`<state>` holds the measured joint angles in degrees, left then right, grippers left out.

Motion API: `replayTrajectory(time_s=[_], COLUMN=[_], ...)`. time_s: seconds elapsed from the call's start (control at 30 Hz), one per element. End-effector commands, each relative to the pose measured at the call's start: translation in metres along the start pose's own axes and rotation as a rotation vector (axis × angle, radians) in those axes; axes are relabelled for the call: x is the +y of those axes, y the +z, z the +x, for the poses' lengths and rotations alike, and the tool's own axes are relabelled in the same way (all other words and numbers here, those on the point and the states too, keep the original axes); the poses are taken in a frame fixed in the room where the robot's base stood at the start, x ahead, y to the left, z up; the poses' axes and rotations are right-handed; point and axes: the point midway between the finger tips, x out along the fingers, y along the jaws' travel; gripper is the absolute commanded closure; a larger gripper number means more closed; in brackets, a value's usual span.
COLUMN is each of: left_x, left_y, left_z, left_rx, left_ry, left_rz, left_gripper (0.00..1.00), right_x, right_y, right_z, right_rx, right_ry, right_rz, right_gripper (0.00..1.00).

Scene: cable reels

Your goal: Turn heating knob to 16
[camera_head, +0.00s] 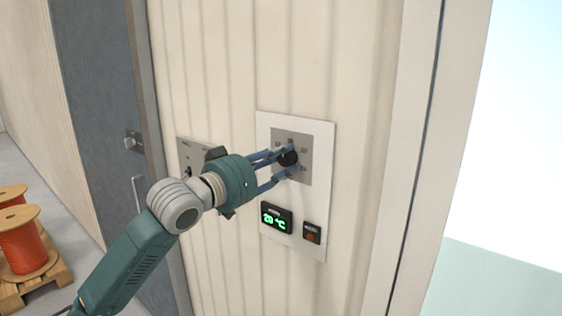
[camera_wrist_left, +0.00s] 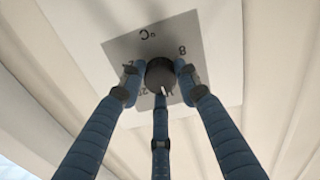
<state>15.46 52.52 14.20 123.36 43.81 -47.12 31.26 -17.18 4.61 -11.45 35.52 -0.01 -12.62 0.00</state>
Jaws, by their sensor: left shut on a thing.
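The heating knob (camera_head: 288,158) is a small black dial on a grey scale plate, on a white panel (camera_head: 290,215) fixed to the wall. In the left wrist view the knob (camera_wrist_left: 160,73) sits between the blue fingers of my left gripper (camera_wrist_left: 160,85), with a light pointer mark at its lower edge. My left gripper (camera_head: 283,160) is shut on the knob. A display (camera_head: 276,217) below reads 20 °C in green. The scale figures are partly hidden by the fingers. My right gripper is not in view.
A small dark switch (camera_head: 312,233) sits beside the display. Another grey plate (camera_head: 187,150) is on the wall behind my left wrist. A grey door (camera_head: 95,90) and orange cable reels (camera_head: 22,245) on a pallet are at the left. A bright opening is at the right.

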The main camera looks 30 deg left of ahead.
Motion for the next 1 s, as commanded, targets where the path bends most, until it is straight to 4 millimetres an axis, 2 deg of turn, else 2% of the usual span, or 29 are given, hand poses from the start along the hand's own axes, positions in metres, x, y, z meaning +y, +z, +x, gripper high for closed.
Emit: replayTrajectory(time_s=[0.03, 0.07, 0.13, 0.17, 0.57, 0.77, 1.0], left_x=[0.000, 0.000, 0.000, 0.000, 0.000, 0.000, -0.001], left_y=[0.007, 0.007, 0.007, 0.007, 0.004, 0.005, 0.005], left_z=[0.001, 0.001, 0.001, 0.001, -0.006, -0.034, -0.079], left_rx=[-0.014, -0.015, -0.015, -0.014, -0.009, -0.011, -0.012], left_ry=[-0.001, -0.001, -0.001, 0.000, 0.000, -0.001, -0.001], left_rz=[-0.004, -0.004, -0.005, -0.005, -0.004, -0.003, -0.006], left_gripper=[0.94, 0.66, 0.52, 0.50, 0.50, 0.50, 0.50], right_x=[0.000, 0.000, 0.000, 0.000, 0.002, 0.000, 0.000], right_y=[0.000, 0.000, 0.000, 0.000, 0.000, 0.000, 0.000], right_z=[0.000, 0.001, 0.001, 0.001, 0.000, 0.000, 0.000], right_rx=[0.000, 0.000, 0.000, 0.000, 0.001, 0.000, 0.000], right_ry=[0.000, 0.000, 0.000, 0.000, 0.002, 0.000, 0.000], right_rz=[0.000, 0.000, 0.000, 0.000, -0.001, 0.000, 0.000], right_gripper=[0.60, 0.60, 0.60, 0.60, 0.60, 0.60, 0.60])
